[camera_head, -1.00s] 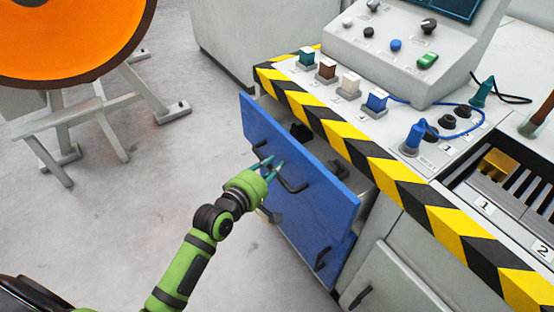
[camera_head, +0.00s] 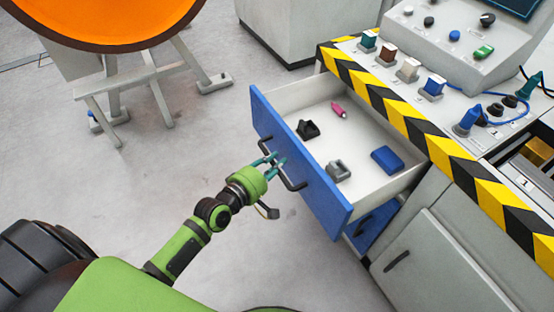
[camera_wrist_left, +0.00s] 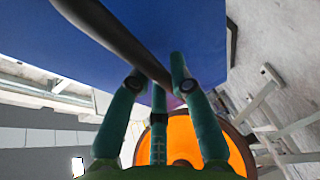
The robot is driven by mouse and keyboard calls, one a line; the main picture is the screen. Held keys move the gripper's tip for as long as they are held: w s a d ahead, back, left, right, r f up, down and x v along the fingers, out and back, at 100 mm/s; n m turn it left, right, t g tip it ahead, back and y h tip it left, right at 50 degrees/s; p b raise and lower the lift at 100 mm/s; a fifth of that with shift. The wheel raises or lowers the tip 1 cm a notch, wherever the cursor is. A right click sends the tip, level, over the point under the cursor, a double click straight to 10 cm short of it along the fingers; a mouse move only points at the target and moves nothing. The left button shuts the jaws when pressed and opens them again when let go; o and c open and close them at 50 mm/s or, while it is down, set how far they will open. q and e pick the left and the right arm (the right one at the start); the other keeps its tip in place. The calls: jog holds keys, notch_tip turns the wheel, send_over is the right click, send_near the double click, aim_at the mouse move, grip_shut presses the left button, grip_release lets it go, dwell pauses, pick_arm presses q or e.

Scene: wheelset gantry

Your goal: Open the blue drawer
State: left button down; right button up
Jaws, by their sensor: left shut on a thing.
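The blue drawer (camera_head: 312,185) is pulled well out of the cabinet, its front standing clear of the striped edge and its white inside showing. Its dark handle (camera_head: 293,184) runs across the front. My left gripper (camera_head: 274,163) is shut on this handle, its teal fingers around the bar. In the left wrist view the dark handle bar (camera_wrist_left: 118,38) passes between the fingers, close to the blue front (camera_wrist_left: 195,25). My right gripper is not in view.
Inside the drawer lie a pink item (camera_head: 338,110), a black holder (camera_head: 307,129), a grey holder (camera_head: 338,171) and a blue box (camera_head: 387,160). A second blue front (camera_head: 375,228) is below. An orange wheel (camera_head: 100,18) stands at upper left. Grey floor between is open.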

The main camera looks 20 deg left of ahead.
pick_arm(q)
jog(key=shift+s+f, duration=0.1)
jog(key=c, duration=1.4)
grip_release()
jog(key=v, duration=1.2)
